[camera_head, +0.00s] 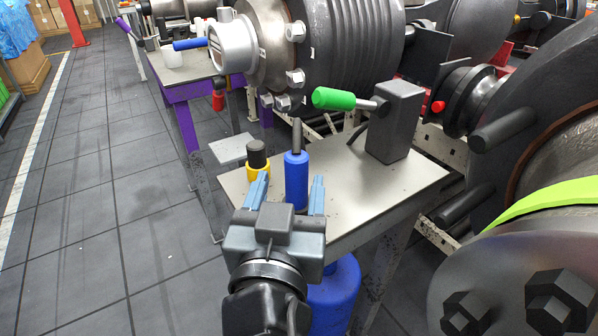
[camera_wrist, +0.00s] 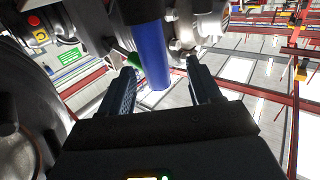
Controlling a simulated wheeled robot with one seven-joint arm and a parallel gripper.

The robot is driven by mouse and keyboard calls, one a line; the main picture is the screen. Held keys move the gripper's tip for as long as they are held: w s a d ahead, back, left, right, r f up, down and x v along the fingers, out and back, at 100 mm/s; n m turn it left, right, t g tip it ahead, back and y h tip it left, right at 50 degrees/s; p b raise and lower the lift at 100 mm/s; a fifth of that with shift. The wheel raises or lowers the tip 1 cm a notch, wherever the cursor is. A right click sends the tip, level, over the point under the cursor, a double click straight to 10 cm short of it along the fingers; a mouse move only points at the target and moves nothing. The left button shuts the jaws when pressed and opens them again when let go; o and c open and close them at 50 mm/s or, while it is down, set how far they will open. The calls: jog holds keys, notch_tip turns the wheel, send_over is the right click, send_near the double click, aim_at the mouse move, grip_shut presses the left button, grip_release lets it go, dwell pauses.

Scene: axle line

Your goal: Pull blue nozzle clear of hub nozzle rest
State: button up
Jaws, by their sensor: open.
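A blue cylindrical piece with a grey collar and thin grey tip (camera_head: 296,178) shows at the near table, just beyond my gripper (camera_head: 289,181). I take it for the blue nozzle. In the wrist view, a blue cylinder (camera_wrist: 154,52) shows between the two open fingers (camera_wrist: 160,75), with gaps on both sides. I cannot tell how deep it lies between them. A dark grey block (camera_head: 396,125) on the table holds a green-handled nozzle (camera_head: 333,98). I cannot tell which support is the hub nozzle rest.
A yellow container with a black cap (camera_head: 257,160) stands left of the blue piece, close to my left finger. Another blue handle (camera_head: 192,43) shows by the far purple-framed table (camera_head: 190,88). Large hubs line the right. The floor at left is clear.

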jog(key=w, duration=0.2)
jog(key=w+p, duration=0.1)
jog(key=w+d, duration=0.1)
jog(key=w, duration=0.1)
jog(key=shift+w+r, duration=0.1)
jog(key=shift+w, duration=0.25)
jog(key=shift+c, duration=0.2)
jog(key=c, duration=1.1)
notch_tip(320, 180, up, 10)
jog(key=shift+r+p, duration=0.1)
jog(key=shift+p, duration=0.3)
